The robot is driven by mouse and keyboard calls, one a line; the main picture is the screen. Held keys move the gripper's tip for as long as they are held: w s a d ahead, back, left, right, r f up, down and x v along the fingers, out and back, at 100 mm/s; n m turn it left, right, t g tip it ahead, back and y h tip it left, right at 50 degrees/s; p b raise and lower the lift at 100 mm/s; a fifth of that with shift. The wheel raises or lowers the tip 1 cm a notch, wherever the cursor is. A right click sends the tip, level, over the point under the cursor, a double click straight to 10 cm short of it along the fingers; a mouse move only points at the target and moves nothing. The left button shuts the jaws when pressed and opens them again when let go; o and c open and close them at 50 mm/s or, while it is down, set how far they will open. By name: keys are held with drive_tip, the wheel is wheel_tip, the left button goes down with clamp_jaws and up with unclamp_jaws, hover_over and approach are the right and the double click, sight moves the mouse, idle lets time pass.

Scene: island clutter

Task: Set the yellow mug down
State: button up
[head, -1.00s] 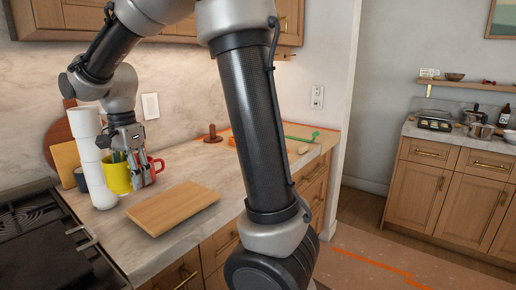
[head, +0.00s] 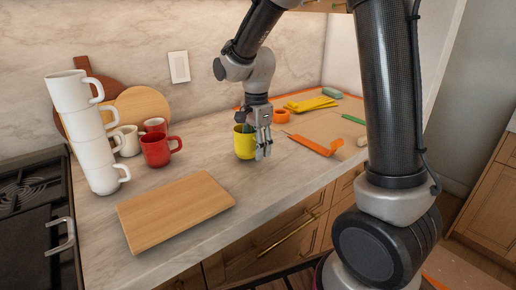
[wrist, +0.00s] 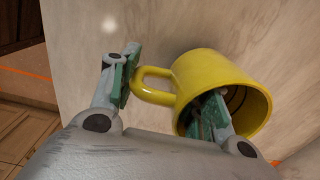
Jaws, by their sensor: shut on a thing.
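The yellow mug (head: 244,146) is upright at the middle of the marble counter, right of the red mug. My gripper (head: 263,150) comes down on it from above and is shut on it. In the wrist view the yellow mug (wrist: 222,82) has one finger of my gripper (wrist: 165,90) inside its mouth and the other outside, beside the handle. The mug's base is at or very near the counter; I cannot tell whether it touches.
A stack of white mugs (head: 87,130), a red mug (head: 158,152) and a wooden board (head: 174,208) stand to the left. Orange tape (head: 281,116), an orange tool (head: 312,145) and yellow items (head: 312,104) lie to the right. The marble counter (head: 225,180) is bare around the yellow mug.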

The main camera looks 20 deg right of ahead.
drive_tip(key=shift+f, duration=0.5)
drive_tip(key=shift+f, duration=0.1)
drive_tip(key=o, duration=1.4)
drive_tip(key=shift+a, duration=0.1)
